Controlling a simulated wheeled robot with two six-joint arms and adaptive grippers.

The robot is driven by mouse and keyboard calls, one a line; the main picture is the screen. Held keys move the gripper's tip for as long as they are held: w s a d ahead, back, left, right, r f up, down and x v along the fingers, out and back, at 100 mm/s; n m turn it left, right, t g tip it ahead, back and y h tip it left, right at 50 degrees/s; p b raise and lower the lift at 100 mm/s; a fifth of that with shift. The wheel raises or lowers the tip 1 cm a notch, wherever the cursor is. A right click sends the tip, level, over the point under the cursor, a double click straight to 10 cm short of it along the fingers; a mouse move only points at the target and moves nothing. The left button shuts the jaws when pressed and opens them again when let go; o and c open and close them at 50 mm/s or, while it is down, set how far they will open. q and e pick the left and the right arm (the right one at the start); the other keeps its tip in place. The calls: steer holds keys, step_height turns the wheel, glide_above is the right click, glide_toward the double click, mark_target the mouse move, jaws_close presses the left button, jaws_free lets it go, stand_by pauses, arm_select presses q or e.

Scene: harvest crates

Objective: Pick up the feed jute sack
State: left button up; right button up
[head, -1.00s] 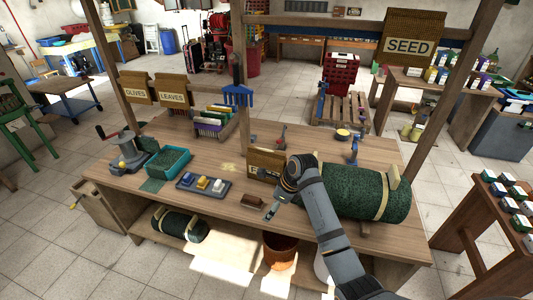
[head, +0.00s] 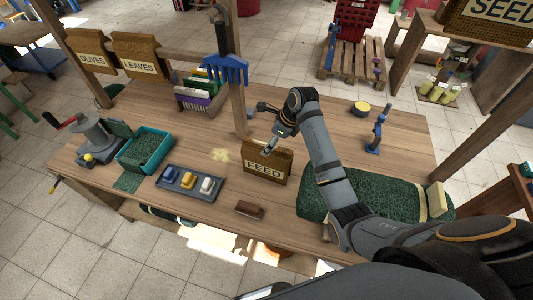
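The feed jute sack (head: 266,172) is a brown, flat-looking upright sack with a pale FEED label. It stands on the wooden workbench (head: 220,215) near its middle. My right gripper (head: 269,146) reaches in from the right and points down at the sack's top edge. It overlaps the top edge in the picture; I cannot tell whether it touches. The fingers are small and seen from the side, so their opening is unclear. My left gripper is not in view.
A brush (head: 249,209) and a tray with small blocks (head: 175,176) lie in front and left. A wooden post (head: 238,80) rises behind the sack. A blue tool (head: 377,132) stands at the right.

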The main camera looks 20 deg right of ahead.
mark_target(267, 160)
steer(key=f, duration=0.1)
steer(key=a+f, duration=0.1)
steer(key=shift+f, duration=0.3)
steer(key=shift+w+f, duration=0.7)
steer(key=shift+f, duration=0.25)
steer(key=shift+w+a+f+p, duration=0.1)
steer(key=shift+f+p, duration=0.35)
steer(key=shift+p, duration=0.15)
steer(key=x, duration=0.2)
steer(key=shift+f+p, duration=0.3)
steer(key=shift+f, duration=0.05)
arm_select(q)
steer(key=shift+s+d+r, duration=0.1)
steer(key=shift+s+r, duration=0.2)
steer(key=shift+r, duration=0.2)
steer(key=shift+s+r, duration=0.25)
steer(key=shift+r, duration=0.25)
arm_select(e)
steer(key=shift+w+a+f, duration=0.15)
steer(key=shift+a+f, duration=0.05)
steer(key=shift+f, duration=0.45)
